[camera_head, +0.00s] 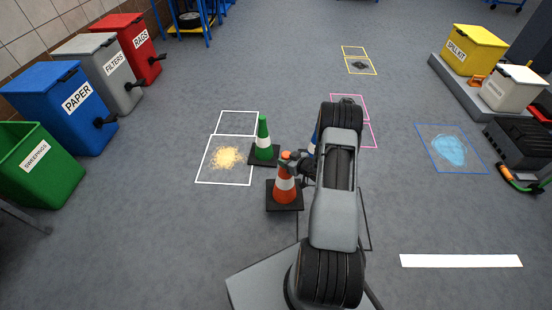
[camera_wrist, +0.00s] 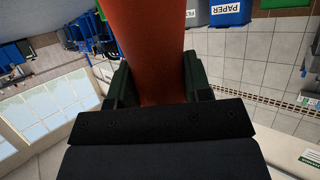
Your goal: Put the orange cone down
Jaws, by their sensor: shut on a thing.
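The orange cone (camera_head: 285,192) with a white band and black square base stands upright, left of my arm in the head view. My gripper (camera_head: 289,164) is shut on its upper part. In the wrist view the orange cone (camera_wrist: 150,45) fills the space between the two dark jaws of my gripper (camera_wrist: 156,80). I cannot tell whether the base touches the floor or hangs just above it. My arm hides the floor to the right of the cone.
A green cone (camera_head: 263,140) stands close behind, beside a white-outlined area with yellow powder (camera_head: 227,157). A blue thing (camera_head: 312,146) is mostly hidden behind my arm. Bins (camera_head: 60,100) line the left wall. The floor left of the orange cone is clear.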

